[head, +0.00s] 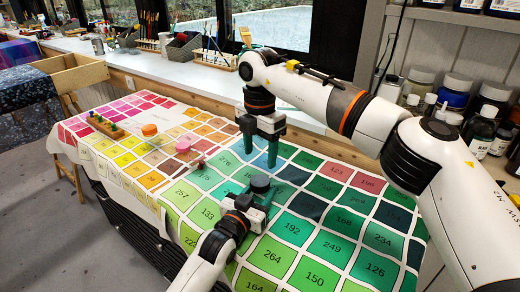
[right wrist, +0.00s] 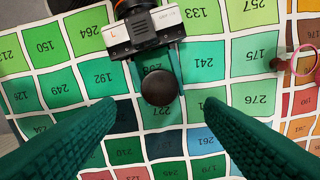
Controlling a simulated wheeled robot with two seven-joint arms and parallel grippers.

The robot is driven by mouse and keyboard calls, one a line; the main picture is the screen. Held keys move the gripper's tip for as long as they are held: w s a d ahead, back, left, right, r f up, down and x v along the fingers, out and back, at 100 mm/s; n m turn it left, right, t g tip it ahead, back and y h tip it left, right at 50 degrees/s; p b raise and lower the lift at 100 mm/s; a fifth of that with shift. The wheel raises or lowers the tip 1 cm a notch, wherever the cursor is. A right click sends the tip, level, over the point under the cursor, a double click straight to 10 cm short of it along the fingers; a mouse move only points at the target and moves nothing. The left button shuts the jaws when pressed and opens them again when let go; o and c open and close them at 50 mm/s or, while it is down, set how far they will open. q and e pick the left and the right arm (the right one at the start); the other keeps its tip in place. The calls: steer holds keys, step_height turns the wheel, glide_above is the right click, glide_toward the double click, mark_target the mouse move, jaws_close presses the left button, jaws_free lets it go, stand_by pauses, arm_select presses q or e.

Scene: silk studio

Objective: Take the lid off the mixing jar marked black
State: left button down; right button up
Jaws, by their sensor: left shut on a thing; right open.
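The mixing jar with a black lid (head: 260,182) stands over the green part of the colour chart in the head view. In the right wrist view its round black lid (right wrist: 160,86) is seen from above and hides most of the jar. My left gripper (head: 257,193) is shut around the jar below the lid. Its fingers flank the jar in the right wrist view. My right gripper (head: 259,160) points down above the lid, apart from it. Its green fingers are spread wide in the right wrist view, with nothing between them.
A jar with an orange lid (head: 149,130) and one with a reddish lid (head: 183,146) stand on the chart to the left. A small rack (head: 107,125) is farther left. Several bottles (head: 455,92) line a shelf at right. The chart's near green part is clear.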

mark_target(260, 181)
steer(key=m, duration=0.6)
steer(key=shift+m, duration=0.3)
steer(key=m, duration=0.4)
steer(key=shift+m, duration=0.3)
steer(key=shift+f, duration=4)
